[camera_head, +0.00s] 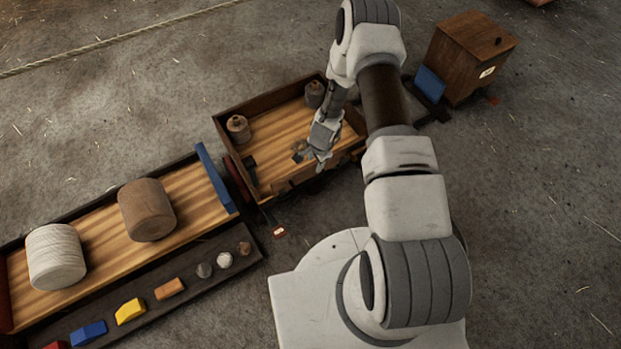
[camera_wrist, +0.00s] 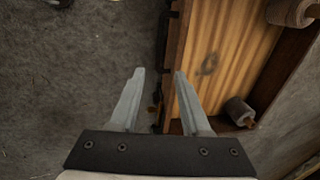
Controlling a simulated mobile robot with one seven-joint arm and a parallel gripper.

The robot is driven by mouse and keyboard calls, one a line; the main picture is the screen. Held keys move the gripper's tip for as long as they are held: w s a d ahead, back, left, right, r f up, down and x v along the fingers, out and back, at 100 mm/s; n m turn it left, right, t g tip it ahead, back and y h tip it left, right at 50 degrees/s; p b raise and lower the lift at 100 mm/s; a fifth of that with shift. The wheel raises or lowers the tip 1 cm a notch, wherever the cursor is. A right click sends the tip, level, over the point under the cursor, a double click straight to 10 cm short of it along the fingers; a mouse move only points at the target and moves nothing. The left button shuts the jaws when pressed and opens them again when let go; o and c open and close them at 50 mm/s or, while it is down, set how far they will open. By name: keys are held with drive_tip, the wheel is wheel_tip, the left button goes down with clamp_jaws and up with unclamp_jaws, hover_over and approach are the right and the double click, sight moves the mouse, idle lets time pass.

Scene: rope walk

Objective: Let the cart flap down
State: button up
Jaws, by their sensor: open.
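The cart (camera_head: 262,110) looks like a shallow wooden tray with a striped light floor and dark raised sides, in the middle of the head view. Its near side (camera_head: 290,181), partly behind my arm, shows in the wrist view as an upright brown wall (camera_wrist: 178,50). I cannot tell for sure which side is the flap. My gripper (camera_head: 320,160) is open and empty at this near side. In the wrist view the left finger is over the bare floor and the right finger (camera_wrist: 188,100) overlaps the wall. Contact cannot be told.
Two small spools (camera_head: 238,129) (camera_head: 314,94) stand in the cart. A long bench (camera_head: 190,195) at left holds a white roll (camera_head: 55,257) and a brown roll (camera_head: 147,210), with a blue end board (camera_head: 216,178). A wooden box (camera_head: 468,57) stands at upper right. Floor at right is clear.

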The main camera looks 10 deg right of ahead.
sight(310, 179)
drive_tip(key=w+f+b, duration=0.1)
drive_tip(key=f, duration=0.4)
drive_tip(key=f+b, duration=0.1)
drive_tip(key=f, duration=0.3)
drive_tip(key=w+a+f+b, duration=0.1)
drive_tip(key=f+b, duration=0.1)
drive_tip(key=f, duration=0.3)
drive_tip(key=shift+w+f, duration=0.3)
clamp_jaws()
idle(0.6)
